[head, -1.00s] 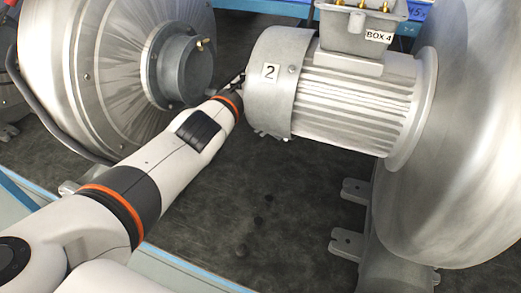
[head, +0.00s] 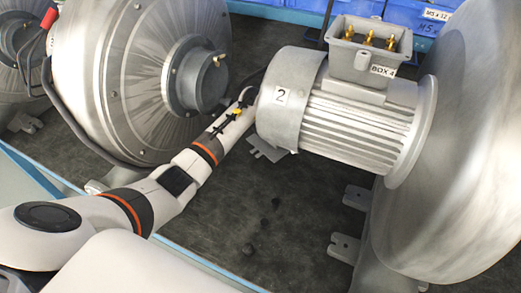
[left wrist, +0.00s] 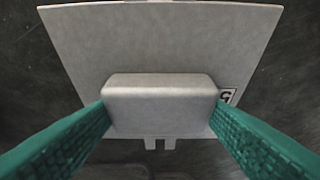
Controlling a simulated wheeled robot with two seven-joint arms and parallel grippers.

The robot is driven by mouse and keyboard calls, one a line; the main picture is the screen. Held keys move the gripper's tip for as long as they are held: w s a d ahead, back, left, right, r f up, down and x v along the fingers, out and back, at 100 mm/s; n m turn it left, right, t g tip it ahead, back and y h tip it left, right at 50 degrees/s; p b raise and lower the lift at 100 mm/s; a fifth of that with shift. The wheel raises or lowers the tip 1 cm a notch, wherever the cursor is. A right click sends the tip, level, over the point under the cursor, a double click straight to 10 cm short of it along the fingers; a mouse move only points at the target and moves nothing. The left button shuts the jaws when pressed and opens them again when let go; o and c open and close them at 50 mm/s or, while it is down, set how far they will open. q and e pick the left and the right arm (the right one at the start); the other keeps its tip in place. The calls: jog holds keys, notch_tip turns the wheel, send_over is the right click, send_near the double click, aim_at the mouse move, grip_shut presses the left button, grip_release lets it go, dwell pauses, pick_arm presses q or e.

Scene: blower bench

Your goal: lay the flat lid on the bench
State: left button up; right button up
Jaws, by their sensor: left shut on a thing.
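The flat lid (left wrist: 160,40) fills the upper part of the left wrist view. It is a pale grey plate with a raised block (left wrist: 160,100) and a small black-and-white label (left wrist: 228,96). The green fingers of my left gripper (left wrist: 160,112) are shut on the block from both sides. The dark bench (left wrist: 295,75) shows around the plate; I cannot tell whether they touch. In the head view my left arm reaches between two machines, and its fingertips and the lid are hidden behind the motor marked 2 (head: 280,97). My right gripper is not in view.
The terminal box marked BOX 4 (head: 362,62) on the motor is open, showing brass terminals. A large round blower housing (head: 110,80) stands left, another grey housing (head: 450,170) right. Blue bins (head: 410,45) line the back.

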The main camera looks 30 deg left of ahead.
aim_at(264, 153)
pick_arm(q)
jog(key=s+p, duration=0.1)
jog(key=s, duration=0.2)
jog(key=s+p, duration=0.1)
jog(key=s, duration=0.3)
jog(key=shift+s+a+r+p, duration=0.1)
jog(key=shift+s+a+p, duration=0.1)
jog(key=shift+p, duration=0.15)
notch_tip(264, 153, down, 3)
jog(key=shift+s+r+p, duration=0.1)
jog(key=shift+p, duration=0.3)
jog(key=shift+f, duration=0.45)
jog(key=shift+f, duration=0.1)
jog(key=o, duration=1.1)
jog(key=shift+c, duration=0.2)
